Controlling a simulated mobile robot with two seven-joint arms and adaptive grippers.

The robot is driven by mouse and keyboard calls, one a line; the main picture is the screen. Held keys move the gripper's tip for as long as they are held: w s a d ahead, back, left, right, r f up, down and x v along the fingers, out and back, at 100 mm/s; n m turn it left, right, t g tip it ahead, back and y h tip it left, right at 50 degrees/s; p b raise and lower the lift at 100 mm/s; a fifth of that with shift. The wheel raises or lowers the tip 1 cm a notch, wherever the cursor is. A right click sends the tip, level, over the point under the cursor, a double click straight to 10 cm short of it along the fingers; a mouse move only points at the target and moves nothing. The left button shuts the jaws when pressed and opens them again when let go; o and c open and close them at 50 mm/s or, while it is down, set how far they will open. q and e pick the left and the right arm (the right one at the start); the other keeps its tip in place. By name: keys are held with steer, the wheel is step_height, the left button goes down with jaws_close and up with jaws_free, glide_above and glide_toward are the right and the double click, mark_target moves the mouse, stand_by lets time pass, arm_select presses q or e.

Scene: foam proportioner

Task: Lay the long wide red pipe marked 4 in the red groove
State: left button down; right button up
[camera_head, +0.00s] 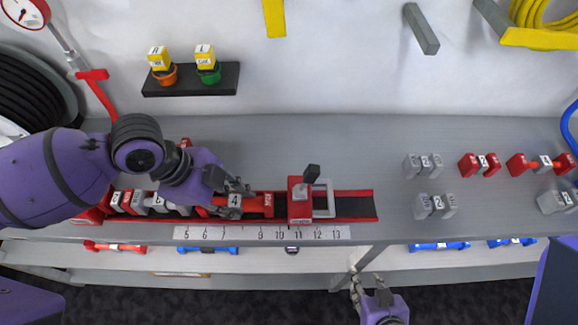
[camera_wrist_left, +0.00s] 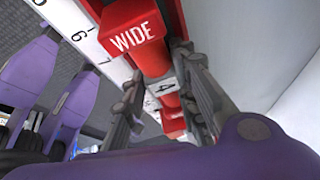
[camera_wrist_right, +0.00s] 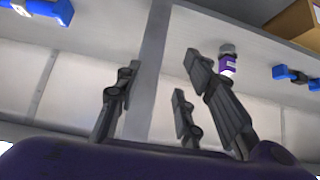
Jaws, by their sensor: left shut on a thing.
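The long wide red pipe marked 4 (camera_head: 262,201) has red ends and a grey middle with a white "4" label. My left gripper (camera_head: 235,200) is shut around its grey middle. My right gripper (camera_head: 370,290) is low in front of the table, open and empty in the right wrist view (camera_wrist_right: 155,90).
A red block with a dark handle and grey frame (camera_head: 302,199) stands across the groove. Several red and grey pieces (camera_head: 140,203) fill the groove's left part. A numbered ruler strip (camera_head: 260,234) runs along the front. More pipes (camera_head: 430,166) stand at right; the middle back is clear.

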arm_select(q)
steer(key=shift+w+f, duration=0.1)
steer(key=shift+w, duration=0.05)
steer(key=c, duration=1.8)
jaws_free()
steer(key=shift+w+a+f, duration=0.1)
steer(key=shift+w, duration=0.05)
steer(key=o, duration=0.3)
steer(key=shift+o, duration=0.6)
arm_select(e)
steer(key=shift+s+a+f, duration=0.2)
steer(key=shift+s+f, duration=0.05)
steer(key=shift+s, duration=0.1)
arm_select(q)
steer(key=shift+r, duration=0.3)
steer(key=p+v, duration=0.1)
steer(key=v, duration=1)
steer(key=shift+r, duration=0.4)
arm_select(e)
steer(key=shift+w+a+r, duration=0.1)
steer(key=shift+a+r, duration=0.1)
steer(key=shift+r, duration=0.1)
